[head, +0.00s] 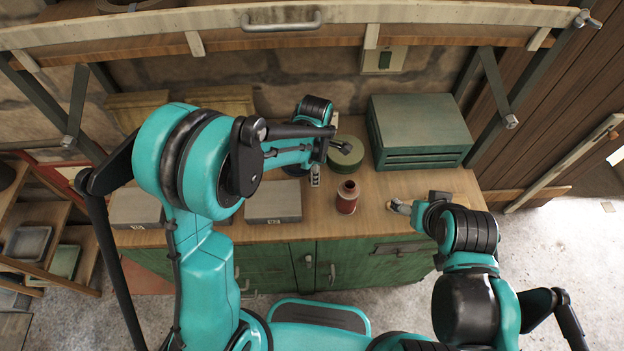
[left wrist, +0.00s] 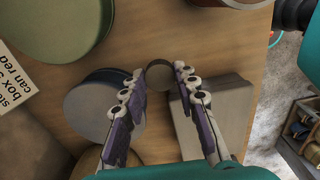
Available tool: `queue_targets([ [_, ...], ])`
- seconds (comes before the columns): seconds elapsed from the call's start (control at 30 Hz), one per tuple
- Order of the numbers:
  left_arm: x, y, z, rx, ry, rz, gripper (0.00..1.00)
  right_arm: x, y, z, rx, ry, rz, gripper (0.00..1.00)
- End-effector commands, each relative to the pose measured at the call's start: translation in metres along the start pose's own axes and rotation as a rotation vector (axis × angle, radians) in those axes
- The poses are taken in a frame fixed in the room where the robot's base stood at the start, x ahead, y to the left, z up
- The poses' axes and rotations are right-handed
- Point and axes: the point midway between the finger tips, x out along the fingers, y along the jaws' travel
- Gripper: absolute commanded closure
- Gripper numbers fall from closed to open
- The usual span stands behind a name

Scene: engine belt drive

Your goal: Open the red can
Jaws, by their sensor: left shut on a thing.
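The red can (head: 347,197) stands upright on the wooden worktop, with a dark round area at its top; I cannot see inside. A round brownish rim at the top edge of the left wrist view (left wrist: 240,3) appears to be it. My left gripper (head: 315,178) is above the worktop, left of the red can and apart from it. In the left wrist view, its fingers (left wrist: 159,88) are shut on a small round grey-brown lid (left wrist: 158,77). My right gripper (head: 399,206) is right of the red can; its finger opening is too small to judge.
A green can (head: 345,157) stands behind the red can, with a blue-grey can (left wrist: 92,108) beside it. A grey box (head: 273,203) lies at the front left. A green drawer chest (head: 418,130) stands at the back right. A shelf (head: 290,35) overhangs the back.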

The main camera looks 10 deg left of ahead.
Motion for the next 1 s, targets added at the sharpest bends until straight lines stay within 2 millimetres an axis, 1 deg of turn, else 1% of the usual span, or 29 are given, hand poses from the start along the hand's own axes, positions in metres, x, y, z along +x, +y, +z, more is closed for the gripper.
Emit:
queue_targets([
  [0.13, 0.013, 0.0, 0.0, 0.0, 0.0, 0.0, 1.0, 0.003, 0.0, 0.002, 0.0, 0.0, 0.0, 0.29],
  [0.3, 0.038, 0.0, 0.0, 0.0, 0.0, 0.0, 1.0, 0.009, 0.0, 0.006, 0.0, -0.001, -0.001, 0.29],
  [0.33, 0.041, 0.0, 0.0, 0.0, 0.0, 0.0, 1.0, 0.01, 0.0, 0.007, 0.0, -0.001, -0.001, 0.29],
  [0.57, 0.04, 0.0, 0.0, 0.0, 0.0, 0.0, 1.0, 0.009, 0.0, 0.006, 0.0, -0.001, -0.001, 0.29],
  [0.7, 0.045, 0.0, 0.0, 0.0, 0.0, 0.0, 1.0, 0.012, 0.0, 0.009, 0.0, -0.001, -0.001, 0.29],
  [0.73, 0.044, 0.0, 0.0, 0.0, 0.0, 0.0, 0.65, 0.012, 0.0, 0.008, 0.0, -0.001, -0.001, 0.29],
  [0.8, 0.043, 0.0, 0.0, 0.0, 0.0, 0.0, 0.5, 0.011, 0.0, 0.008, 0.0, -0.001, -0.001, 0.29],
  [1.0, 0.043, 0.0, 0.0, 0.0, 0.0, 0.0, 0.5, 0.011, 0.0, 0.008, -0.001, -0.001, -0.001, 0.29],
])
